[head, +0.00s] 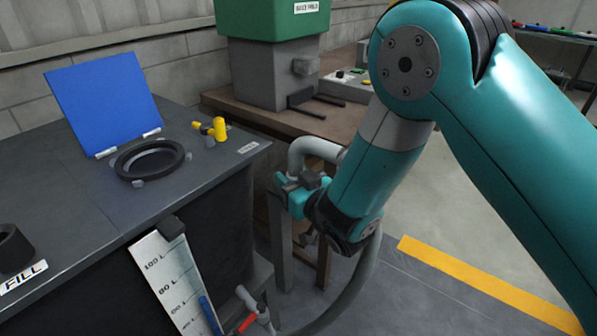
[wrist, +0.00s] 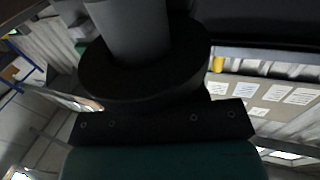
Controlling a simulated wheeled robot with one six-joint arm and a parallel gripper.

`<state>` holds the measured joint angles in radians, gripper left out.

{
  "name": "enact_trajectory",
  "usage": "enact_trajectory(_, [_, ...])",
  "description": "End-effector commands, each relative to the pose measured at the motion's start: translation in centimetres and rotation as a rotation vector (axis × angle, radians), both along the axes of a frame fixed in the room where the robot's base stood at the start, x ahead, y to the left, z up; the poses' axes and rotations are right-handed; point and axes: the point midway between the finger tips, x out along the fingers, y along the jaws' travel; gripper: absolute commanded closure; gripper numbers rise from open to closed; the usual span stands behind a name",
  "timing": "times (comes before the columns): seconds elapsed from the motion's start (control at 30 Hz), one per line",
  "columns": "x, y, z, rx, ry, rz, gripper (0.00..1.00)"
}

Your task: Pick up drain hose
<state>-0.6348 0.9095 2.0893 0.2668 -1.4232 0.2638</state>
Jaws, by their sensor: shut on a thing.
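The drain hose (head: 318,147) is a grey tube. In the head view its bent upper end arches over my gripper (head: 302,184), and a long length hangs behind my wrist and curves down towards the floor at the bottom. My gripper is shut on the hose near its bent end, in the air just right of the dark cabinet. The exact contact is partly hidden by the gripper body. In the wrist view a grey cylinder in a dark collar fills the upper middle; I cannot tell whether it is the hose.
The dark cabinet (head: 209,187) has a round black-rimmed opening (head: 150,159), a raised blue lid (head: 104,101), a yellow valve (head: 218,128) and a white level gauge (head: 167,276). A red-handled tap (head: 247,323) sits low beside it. A brown bench (head: 262,121) stands behind. Floor at right is clear.

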Motion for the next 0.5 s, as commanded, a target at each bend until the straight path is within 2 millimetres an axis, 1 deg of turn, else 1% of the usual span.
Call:
enact_trajectory(0.17, [0.0, -0.1, 0.9, 0.001, -0.001, -0.001, 0.90])
enact_trajectory(0.27, [0.0, -0.1, 2.0, 0.000, -0.002, -0.001, 0.90])
enact_trajectory(0.47, [0.0, -0.1, 5.4, 0.001, -0.001, -0.001, 0.90])
enact_trajectory(0.5, [0.0, -0.1, 6.3, 0.001, -0.001, -0.002, 0.90])
